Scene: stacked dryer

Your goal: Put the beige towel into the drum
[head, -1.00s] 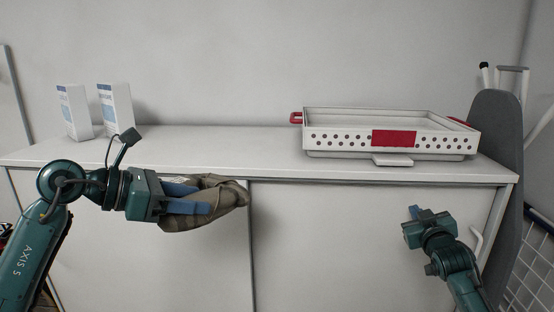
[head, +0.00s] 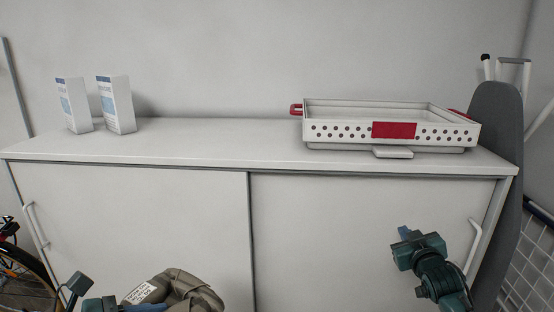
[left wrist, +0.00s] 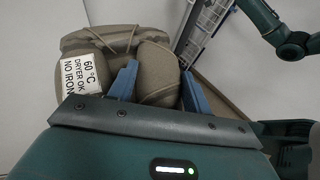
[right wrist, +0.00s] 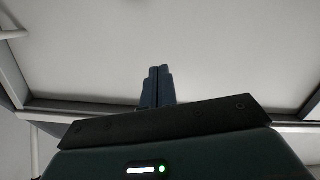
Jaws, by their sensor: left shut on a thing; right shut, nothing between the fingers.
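The beige towel (head: 185,290) is a bunched bundle at the bottom edge of the head view, below the cabinet top. My left gripper (left wrist: 160,88) has its blue fingers shut on the towel (left wrist: 110,50). A white label on the towel reads "60 °C DRYER OK NO IRON". In the head view only a little of the left gripper shows, and its arm is cut off. My right gripper (head: 404,232) is shut and empty in front of the cabinet's right door. Its fingers are together in the right wrist view (right wrist: 157,85). No drum or dryer is in view.
A white cabinet (head: 150,210) with sliding doors spans the view. On it stand two white boxes (head: 117,104) at left and a white basket (head: 345,133) with red handles at right. An ironing board (head: 494,170) leans at the right. A wheel (head: 25,268) shows at left.

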